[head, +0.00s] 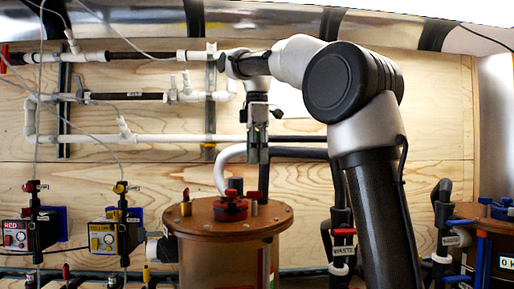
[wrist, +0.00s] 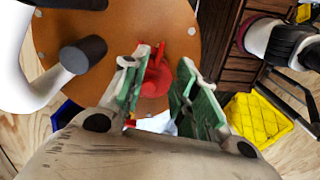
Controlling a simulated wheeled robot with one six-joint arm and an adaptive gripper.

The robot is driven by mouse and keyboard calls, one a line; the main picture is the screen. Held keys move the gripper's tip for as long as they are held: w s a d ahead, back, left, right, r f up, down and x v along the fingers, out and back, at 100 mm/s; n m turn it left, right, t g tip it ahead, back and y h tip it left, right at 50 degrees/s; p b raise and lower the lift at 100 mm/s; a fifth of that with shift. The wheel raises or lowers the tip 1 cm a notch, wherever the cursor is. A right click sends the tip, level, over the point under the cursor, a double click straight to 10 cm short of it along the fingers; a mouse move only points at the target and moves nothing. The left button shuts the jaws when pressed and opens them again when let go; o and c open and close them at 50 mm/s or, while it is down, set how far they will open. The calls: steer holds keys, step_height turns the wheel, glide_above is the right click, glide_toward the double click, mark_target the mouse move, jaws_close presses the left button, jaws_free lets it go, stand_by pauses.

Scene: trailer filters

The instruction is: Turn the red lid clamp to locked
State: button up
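The red lid clamp (head: 230,208) sits on top of the round brown lid (head: 195,222) of a tank. In the wrist view the red clamp (wrist: 155,80) shows between and beyond my fingers, on the brown lid (wrist: 115,25), with a short red handle sticking out. My gripper (head: 258,157) points down above the lid, a little right of the clamp in the head view. In the wrist view my gripper (wrist: 161,62) has its two green-padded fingers apart with nothing between the pads. The left finger hides part of the clamp.
A white hose (head: 222,168) and dark pipes run behind the tank. A dark capped post (wrist: 83,54) stands on the lid near the clamp. Red (head: 17,236) and yellow (head: 103,238) labelled units stand left. A yellow crate (wrist: 257,119) lies lower down at the right.

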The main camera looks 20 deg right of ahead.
steer(key=shift+r, duration=1.35)
steer(key=shift+s, duration=0.1)
steer(key=s+d+f+m+t, duration=0.2)
steer(key=s+d+f+m, duration=0.2)
steer(key=s+f+m, duration=0.3)
steer(key=s+d+f+m+t, duration=0.2)
steer(key=s+f+m, duration=0.6)
steer(key=s+f, duration=0.9)
step_height(320, 180, down, 3)
steer(key=shift+s+d+m, duration=0.3)
steer(key=shift+s+d, duration=0.05)
steer(key=shift+d, duration=0.5)
